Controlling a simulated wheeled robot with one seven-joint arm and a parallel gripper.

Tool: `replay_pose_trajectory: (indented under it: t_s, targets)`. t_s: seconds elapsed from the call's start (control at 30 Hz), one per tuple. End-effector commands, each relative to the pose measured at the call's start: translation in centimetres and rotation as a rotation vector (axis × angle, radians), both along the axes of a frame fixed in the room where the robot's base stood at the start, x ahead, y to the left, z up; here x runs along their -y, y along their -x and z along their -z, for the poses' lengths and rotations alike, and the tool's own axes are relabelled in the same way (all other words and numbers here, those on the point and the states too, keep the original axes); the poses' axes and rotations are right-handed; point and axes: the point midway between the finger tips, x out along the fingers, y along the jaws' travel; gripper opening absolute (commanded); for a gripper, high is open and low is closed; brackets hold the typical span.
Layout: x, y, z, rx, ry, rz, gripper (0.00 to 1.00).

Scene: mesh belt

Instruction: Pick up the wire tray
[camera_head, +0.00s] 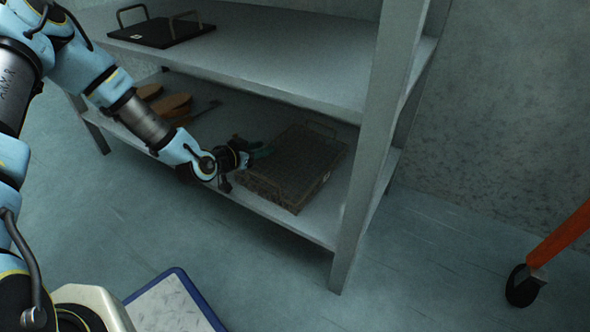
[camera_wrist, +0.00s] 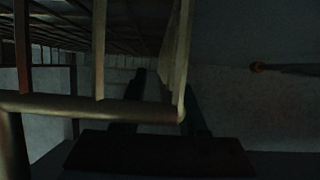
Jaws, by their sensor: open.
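The wire tray (camera_head: 297,168) is a brownish mesh tray with a raised wire handle at its far end. It rests on the lower shelf near the right front post. My gripper (camera_head: 262,152) is at the tray's left side, low over the shelf. In the wrist view, rods of the wire tray (camera_wrist: 80,108) fill the left and upper part, very close to the camera. My dark gripper fingers (camera_wrist: 166,105) show behind the near rod, spread apart. The rods partly hide them, and I cannot tell whether they touch the tray.
The lower shelf (camera_head: 215,190) lies under the upper shelf (camera_head: 270,75), which limits room overhead. A black plate with handles (camera_head: 160,33) is on the upper shelf. Brown rounded pieces (camera_head: 170,104) lie left on the lower shelf. A grey post (camera_head: 370,150) stands right of the tray.

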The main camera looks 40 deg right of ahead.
Motion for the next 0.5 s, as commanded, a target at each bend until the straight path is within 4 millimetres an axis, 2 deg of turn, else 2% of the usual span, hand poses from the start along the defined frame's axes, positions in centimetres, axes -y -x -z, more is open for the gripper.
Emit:
replay_pose_trajectory:
  t_s: [0.27,0.5]
  targets:
    - [0.50,-0.08,0.13,0.000,0.000,0.000,0.40]
    - [0.48,-0.09,0.14,0.000,0.000,0.000,0.13]
